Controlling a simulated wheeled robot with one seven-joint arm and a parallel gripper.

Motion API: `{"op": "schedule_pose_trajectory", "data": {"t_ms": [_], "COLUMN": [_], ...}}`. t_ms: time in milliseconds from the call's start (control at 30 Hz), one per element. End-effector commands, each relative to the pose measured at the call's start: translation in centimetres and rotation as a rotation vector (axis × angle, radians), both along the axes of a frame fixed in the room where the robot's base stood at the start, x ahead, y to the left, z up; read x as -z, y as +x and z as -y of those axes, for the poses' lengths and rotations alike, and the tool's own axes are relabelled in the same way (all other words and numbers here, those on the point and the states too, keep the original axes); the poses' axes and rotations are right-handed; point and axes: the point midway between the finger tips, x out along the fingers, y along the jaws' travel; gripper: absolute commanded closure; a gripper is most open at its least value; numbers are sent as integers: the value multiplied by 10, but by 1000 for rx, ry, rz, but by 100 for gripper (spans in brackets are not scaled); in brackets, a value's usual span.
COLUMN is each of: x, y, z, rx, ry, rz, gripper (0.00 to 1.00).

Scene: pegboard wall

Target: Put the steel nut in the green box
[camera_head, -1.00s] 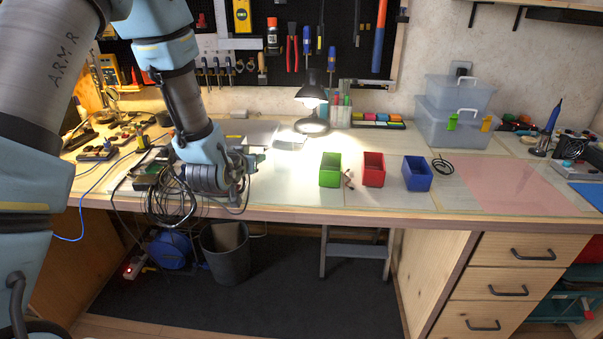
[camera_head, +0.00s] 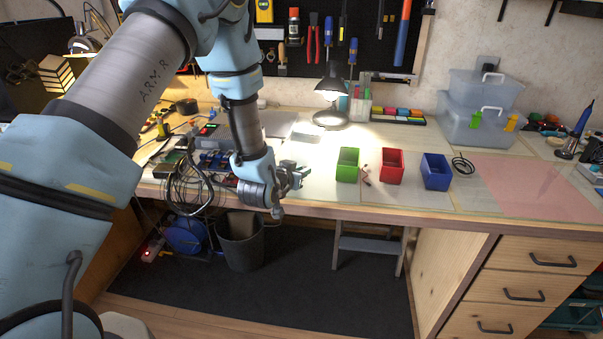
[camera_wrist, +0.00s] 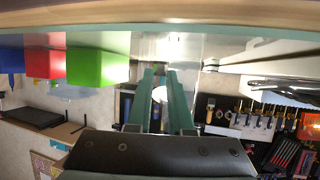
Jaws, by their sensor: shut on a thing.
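The green box (camera_head: 347,165) stands open-topped on the bench, left of the red and blue boxes. My gripper (camera_head: 303,175) is just left of the green box and apart from it, near the bench's front part. In the wrist view, which is upside down, my gripper's two fingers (camera_wrist: 162,76) are close together, with the green box (camera_wrist: 98,66) beside them. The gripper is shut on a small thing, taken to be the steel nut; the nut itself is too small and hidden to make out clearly.
The red box (camera_head: 391,167) and blue box (camera_head: 435,172) stand right of the green one. A small item (camera_head: 366,175) lies between green and red. A lit lamp (camera_head: 331,95) stands behind. Cables (camera_head: 188,185) and electronics crowd the left; a pink mat (camera_head: 530,185) lies right.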

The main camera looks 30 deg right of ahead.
Motion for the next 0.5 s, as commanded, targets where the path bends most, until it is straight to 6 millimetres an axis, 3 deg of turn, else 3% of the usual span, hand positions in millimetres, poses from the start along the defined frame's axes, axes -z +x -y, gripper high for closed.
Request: {"op": "schedule_pose_trajectory", "data": {"t_ms": [133, 500], "x": [11, 16], "y": [0, 0], "z": [0, 0], "rx": [0, 0], "ry": [0, -1], "rz": [0, 1], "gripper": [100, 100]}}
